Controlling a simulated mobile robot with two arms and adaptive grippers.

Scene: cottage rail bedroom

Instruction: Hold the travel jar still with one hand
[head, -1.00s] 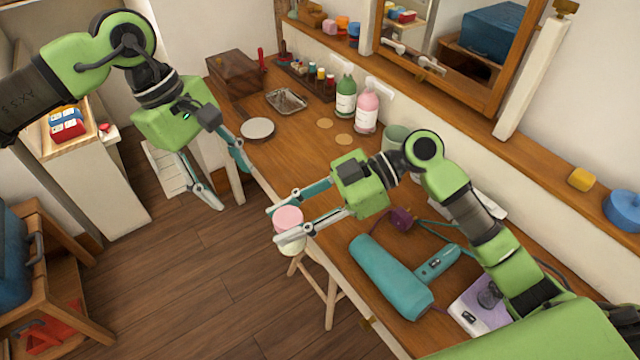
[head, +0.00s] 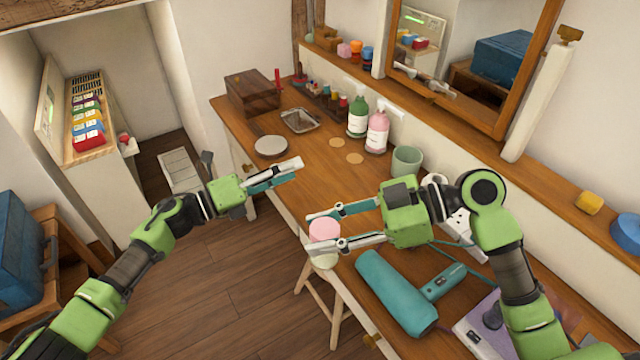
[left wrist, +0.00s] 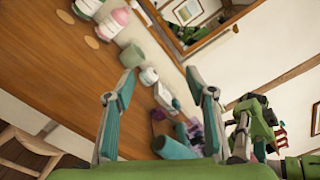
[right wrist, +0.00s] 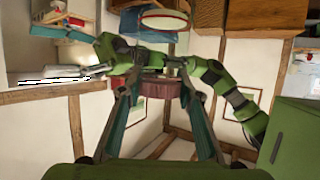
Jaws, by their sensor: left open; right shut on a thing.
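In the right wrist view a dull pink thing between the fingers (right wrist: 157,88) looks like the jar in shadow. My left gripper (head: 290,171) is above the table's front edge, behind and left of the jar. It is empty and seen edge-on; the left wrist view shows its fingers (left wrist: 160,78) apart.
On the wooden table (head: 310,190) are a teal hair dryer (head: 397,292), a green cup (head: 407,160), green (head: 357,117) and pink (head: 377,132) bottles, a white round dish (head: 271,146) and a metal tray (head: 300,120). A stool (head: 318,295) stands below the jar. Floor at left is open.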

